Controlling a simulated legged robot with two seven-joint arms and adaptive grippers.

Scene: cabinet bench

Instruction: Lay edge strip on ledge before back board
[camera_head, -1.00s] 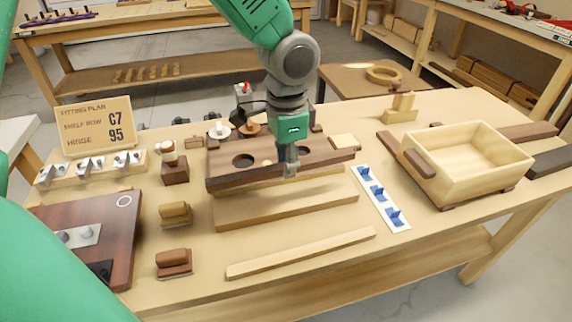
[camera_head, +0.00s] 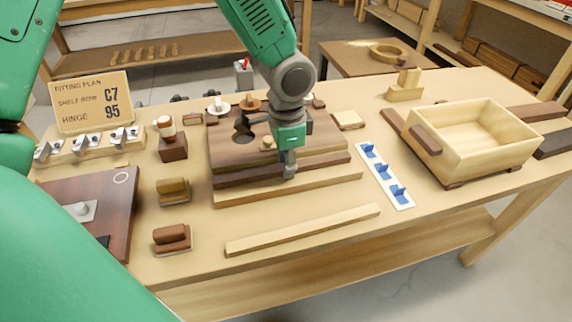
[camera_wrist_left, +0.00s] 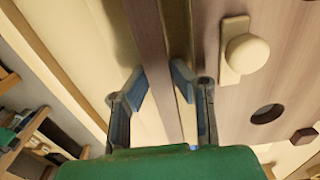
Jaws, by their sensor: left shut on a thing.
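The edge strip is a long dark brown bar (camera_head: 232,180) lying level along the front of the brown back board (camera_head: 325,140). My left gripper (camera_head: 289,172) points down and is shut on the strip near its middle. In the left wrist view, the fingers (camera_wrist_left: 160,80) press on both sides of the strip (camera_wrist_left: 153,40). The ledge (camera_head: 245,196) is the lighter wood step directly below and in front of the strip. I cannot tell whether the strip touches it. The gripper hides part of the back board. My right gripper is not in view.
A pale loose strip (camera_head: 300,231) lies at the bench front. A white strip with blue clips (camera_head: 385,175) and a wooden box (camera_head: 470,150) stand to the right. Small blocks (camera_head: 172,237) and a sign (camera_head: 92,102) are on the left. Bare bench lies before the ledge.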

